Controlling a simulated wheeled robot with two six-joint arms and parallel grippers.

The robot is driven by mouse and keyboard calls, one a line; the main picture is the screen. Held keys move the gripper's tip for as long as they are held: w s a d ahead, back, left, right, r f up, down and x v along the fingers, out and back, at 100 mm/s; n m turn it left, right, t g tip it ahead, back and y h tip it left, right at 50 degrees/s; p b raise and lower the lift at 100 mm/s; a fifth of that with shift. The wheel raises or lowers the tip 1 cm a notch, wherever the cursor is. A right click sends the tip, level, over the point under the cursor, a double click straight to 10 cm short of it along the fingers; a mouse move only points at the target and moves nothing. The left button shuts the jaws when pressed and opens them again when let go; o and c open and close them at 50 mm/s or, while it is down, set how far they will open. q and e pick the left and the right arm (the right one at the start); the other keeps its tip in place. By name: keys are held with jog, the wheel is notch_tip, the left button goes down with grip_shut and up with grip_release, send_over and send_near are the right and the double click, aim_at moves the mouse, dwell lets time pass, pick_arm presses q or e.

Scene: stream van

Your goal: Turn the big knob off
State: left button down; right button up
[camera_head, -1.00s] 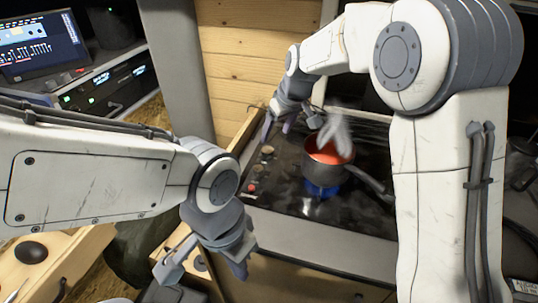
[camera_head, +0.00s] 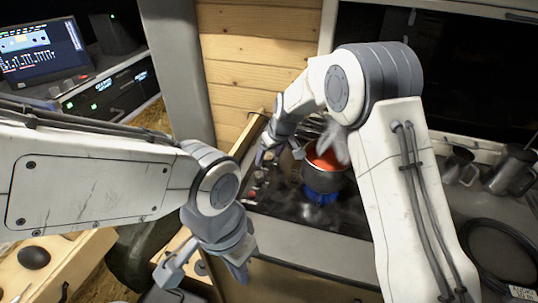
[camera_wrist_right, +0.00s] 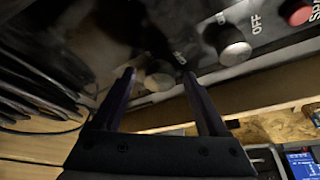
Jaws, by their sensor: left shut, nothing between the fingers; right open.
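A silver knob (camera_wrist_right: 235,48) beside an "OFF" label sits on the dark stove panel in the right wrist view. A second, dimmer knob (camera_wrist_right: 158,82) shows between and beyond the fingertips; I cannot tell for sure which is the bigger. My right gripper (camera_wrist_right: 158,74) is open, its two fingers pointing at the panel, with no clear contact. In the head view my right gripper (camera_head: 276,154) hangs over the stove's left edge, hiding part of the knob row. My left gripper (camera_head: 238,266) is shut and empty, low in front of the stove.
A pot (camera_head: 325,182) of red sauce steams over a blue flame (camera_head: 320,195), close right of my right gripper. A red button (camera_wrist_right: 297,12) sits beyond the "OFF" label. A wooden wall (camera_head: 255,75) stands behind. Metal mugs (camera_head: 510,168) stand at the right.

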grip_shut()
jog(key=shift+r, duration=0.1)
